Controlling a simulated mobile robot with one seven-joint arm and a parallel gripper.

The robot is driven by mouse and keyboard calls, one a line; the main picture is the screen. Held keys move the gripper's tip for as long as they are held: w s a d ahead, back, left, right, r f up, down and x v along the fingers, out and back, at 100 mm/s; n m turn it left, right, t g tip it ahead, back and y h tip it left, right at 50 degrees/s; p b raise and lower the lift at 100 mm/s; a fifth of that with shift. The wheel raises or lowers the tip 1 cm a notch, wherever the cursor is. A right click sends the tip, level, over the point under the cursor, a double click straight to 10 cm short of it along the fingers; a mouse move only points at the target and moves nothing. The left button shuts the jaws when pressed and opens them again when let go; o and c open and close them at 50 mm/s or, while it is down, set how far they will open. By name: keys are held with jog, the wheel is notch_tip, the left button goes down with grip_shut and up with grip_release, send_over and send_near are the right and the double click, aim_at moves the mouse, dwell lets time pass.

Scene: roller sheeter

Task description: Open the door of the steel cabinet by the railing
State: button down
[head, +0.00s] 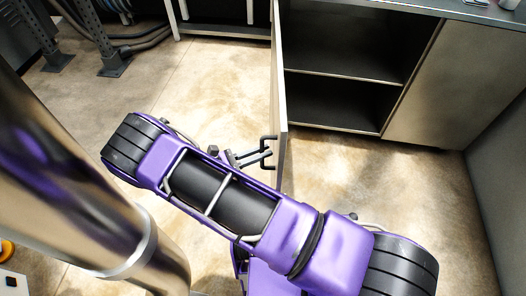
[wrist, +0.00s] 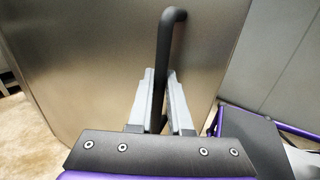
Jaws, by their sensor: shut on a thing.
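The steel cabinet (head: 425,95) stands at the upper right of the head view. Its left door (head: 279,75) is swung out and seen nearly edge-on, roughly square to the front, so the dark shelved inside shows. The door's inner or outer face fills much of the wrist view (wrist: 90,60). A black bar handle (head: 265,138) sticks out from the door's left side; it also shows upright in the wrist view (wrist: 173,40). My gripper (head: 266,155) is shut on the handle, its two grey fingers (wrist: 161,78) on either side of the bar.
A shelf (head: 345,78) divides the open compartment, which looks empty. The right-hand cabinet front (head: 450,90) is closed. Dark posts (head: 100,40) on foot plates and cables stand at the upper left. Bare floor (head: 215,90) lies left of the door.

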jog(key=shift+w+r, duration=0.15)
jog(key=shift+w, duration=0.1)
jog(key=c, duration=0.8)
grip_release()
jog(key=shift+c, duration=0.2)
jog(key=shift+s, duration=0.1)
notch_tip(320, 180, up, 10)
jog(key=shift+f+p, duration=0.1)
jog(key=shift+p, duration=0.9)
